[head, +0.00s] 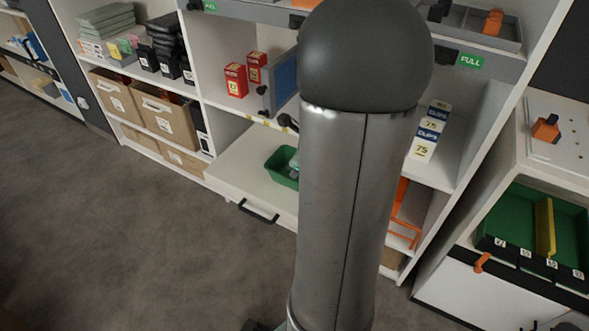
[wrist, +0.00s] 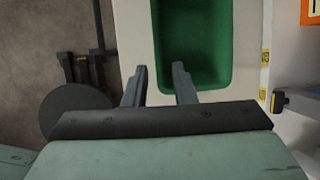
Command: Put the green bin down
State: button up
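The green bin (head: 281,167) sits on a white pulled-out shelf board (head: 243,172) in the lower middle of the shelving in the head view. My arm hides its right part. In the wrist view the bin (wrist: 205,45) is empty where visible, and its near end lies by my fingers. My gripper (wrist: 159,85) has its two fingers spread apart around the bin's left wall. The left finger is outside, over the white board, and the right finger is over the bin's inside. A gap shows between the fingers and the wall.
The board has a black handle (head: 258,211) on its front edge. Red boxes (head: 236,80) and a blue panel (head: 284,75) stand on the shelf above. Cardboard bins (head: 166,118) fill the left shelves. The grey floor (head: 110,240) in front is clear.

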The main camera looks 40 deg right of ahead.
jog(key=s+a+r+n+g+y, duration=0.1)
jog(key=a+r+n, duration=0.1)
jog(key=a+n, duration=0.65)
jog(key=s+a+r+n+g+y, duration=0.1)
jog(key=s+a+r+n, duration=0.1)
jog(key=a+n, duration=0.6)
jog(key=s+a+r+n+g+h, duration=0.1)
jog(key=s+a+n+g+h, duration=0.1)
jog(key=s+a+n, duration=0.7)
jog(key=n+g, duration=0.1)
jog(key=n, duration=0.5)
jog(key=shift+s+r, duration=0.15)
